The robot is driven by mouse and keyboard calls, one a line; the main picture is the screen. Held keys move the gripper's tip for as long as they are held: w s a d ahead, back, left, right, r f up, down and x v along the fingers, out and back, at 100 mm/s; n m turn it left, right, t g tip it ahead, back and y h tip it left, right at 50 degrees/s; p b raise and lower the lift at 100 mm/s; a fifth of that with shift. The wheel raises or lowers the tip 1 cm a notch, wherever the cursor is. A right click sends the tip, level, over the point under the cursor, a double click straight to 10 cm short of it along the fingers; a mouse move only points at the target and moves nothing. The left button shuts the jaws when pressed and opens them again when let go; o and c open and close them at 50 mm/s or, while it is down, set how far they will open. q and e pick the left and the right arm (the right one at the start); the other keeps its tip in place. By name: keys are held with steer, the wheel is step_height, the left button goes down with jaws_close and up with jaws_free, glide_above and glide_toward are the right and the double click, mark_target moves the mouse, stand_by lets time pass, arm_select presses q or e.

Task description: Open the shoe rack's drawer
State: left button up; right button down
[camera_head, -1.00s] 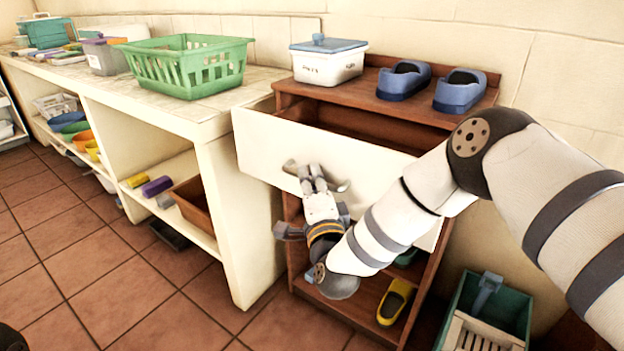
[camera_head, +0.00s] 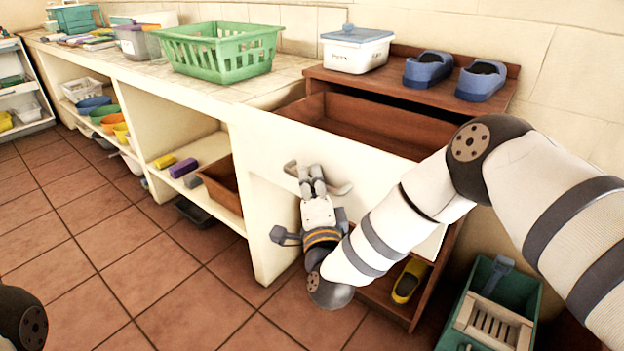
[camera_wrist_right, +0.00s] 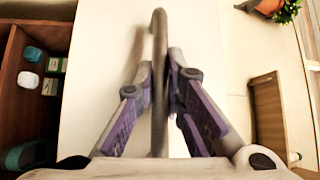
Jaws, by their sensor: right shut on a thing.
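The brown wooden shoe rack (camera_head: 398,84) stands right of the counter. My right gripper (camera_head: 311,174) is shut on the drawer's grey bar handle (camera_head: 343,190), whose ends stick out on both sides of the fingers. In the right wrist view the handle (camera_wrist_right: 159,50) runs upright between the fingers of the right gripper (camera_wrist_right: 159,85), against the white front. My left gripper is out of view.
Two blue shoes (camera_head: 428,69) and a lidded white box (camera_head: 355,52) sit on the rack's top. A yellow shoe (camera_head: 408,281) lies on a lower shelf. A green crate (camera_head: 512,290) stands at right. The counter (camera_head: 262,205) stands close left of the drawer; tiled floor lies in front.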

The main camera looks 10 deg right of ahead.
steer(key=c, duration=1.7)
jaws_free()
steer(key=shift+o, duration=0.2)
steer(key=s+f, duration=0.1)
steer(key=s, duration=0.6)
steer(key=shift+s+a, duration=0.25)
steer(key=shift+a, duration=0.15)
steer(key=shift+f, duration=0.1)
